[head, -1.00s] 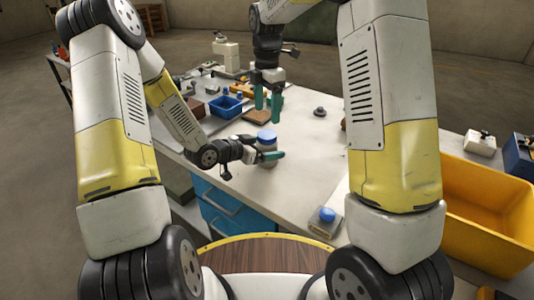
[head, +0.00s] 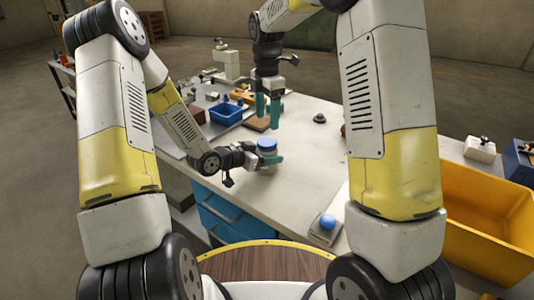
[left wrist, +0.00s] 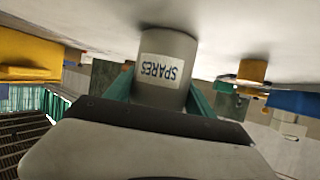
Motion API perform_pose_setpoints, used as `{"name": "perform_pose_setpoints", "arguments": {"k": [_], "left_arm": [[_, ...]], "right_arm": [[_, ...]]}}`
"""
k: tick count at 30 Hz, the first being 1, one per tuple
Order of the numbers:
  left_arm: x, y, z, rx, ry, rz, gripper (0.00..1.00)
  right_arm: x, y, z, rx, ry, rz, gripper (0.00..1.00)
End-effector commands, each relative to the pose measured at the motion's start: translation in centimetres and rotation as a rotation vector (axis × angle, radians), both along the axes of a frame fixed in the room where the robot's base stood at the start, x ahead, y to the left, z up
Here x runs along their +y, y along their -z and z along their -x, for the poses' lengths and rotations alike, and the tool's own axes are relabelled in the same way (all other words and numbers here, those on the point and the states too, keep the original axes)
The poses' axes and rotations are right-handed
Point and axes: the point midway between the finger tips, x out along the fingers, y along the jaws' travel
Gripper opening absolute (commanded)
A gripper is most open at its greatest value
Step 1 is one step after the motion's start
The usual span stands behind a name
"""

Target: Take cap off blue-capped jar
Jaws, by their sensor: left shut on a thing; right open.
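The blue-capped jar (head: 267,145) stands upright on the bench, with its blue cap on top. In the left wrist view its grey body (left wrist: 180,48) carries a "SPARES" label, which appears upside down; the cap is out of that view. My left gripper (head: 270,161) is shut around the jar's body from the side, below the cap. Its teal fingers show on both sides of the jar in the left wrist view (left wrist: 160,95). My right gripper (head: 268,106) is open and empty, pointing down, above and beyond the cap in the picture.
A blue bin (head: 226,112) and small items lie at the back left. A small dark round object (head: 320,118) sits to the right. A blue ball-like knob (head: 328,222) is near the front edge. A yellow bin (head: 485,215) is at right. Bench right of the jar is clear.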

Motion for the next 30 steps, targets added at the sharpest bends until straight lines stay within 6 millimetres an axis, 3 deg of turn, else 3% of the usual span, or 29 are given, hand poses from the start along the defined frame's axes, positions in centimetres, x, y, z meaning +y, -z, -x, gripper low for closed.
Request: {"name": "perform_pose_setpoints", "arguments": {"k": [5,8,30], "left_arm": [[0.00,-0.03,-0.02,-0.001,0.000,0.001,0.00],[0.00,-0.04,-0.03,-0.001,0.000,0.001,0.00],[-0.01,-0.06,-0.02,-0.001,0.000,0.000,0.00]], "right_arm": [[-0.02,0.01,-0.01,0.000,0.152,0.000,0.66],[-0.02,0.01,0.00,0.000,0.333,0.000,0.66],[0.01,0.01,0.01,0.001,1.961,0.001,0.66]]}}
